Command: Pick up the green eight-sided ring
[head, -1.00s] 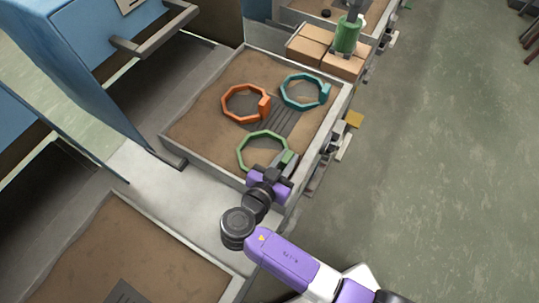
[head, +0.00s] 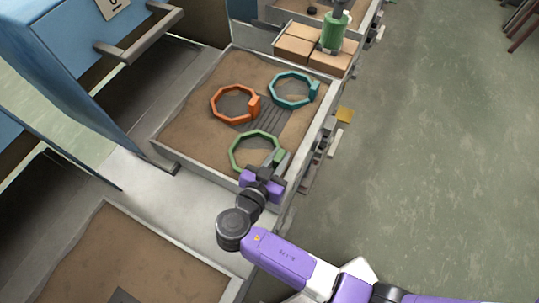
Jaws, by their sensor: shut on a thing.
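The green eight-sided ring (head: 233,145) is over the near part of a sand-coloured tray (head: 160,153) in the head view. My gripper (head: 276,162) is at the ring's right side, shut on its small block-like tab. I cannot tell whether the ring touches the tray floor or hangs just above it. An orange eight-sided ring (head: 213,101) lies farther back to the left. A teal eight-sided ring (head: 273,84) lies farther back to the right. My gripper is clear of both.
Cardboard boxes (head: 296,47) and a green cylinder (head: 334,33) stand behind the tray. A blue cabinet with a grey handle (head: 140,42) is at the left. Another brown-floored tray (head: 120,250) is at the lower left. Open floor (head: 430,140) lies right.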

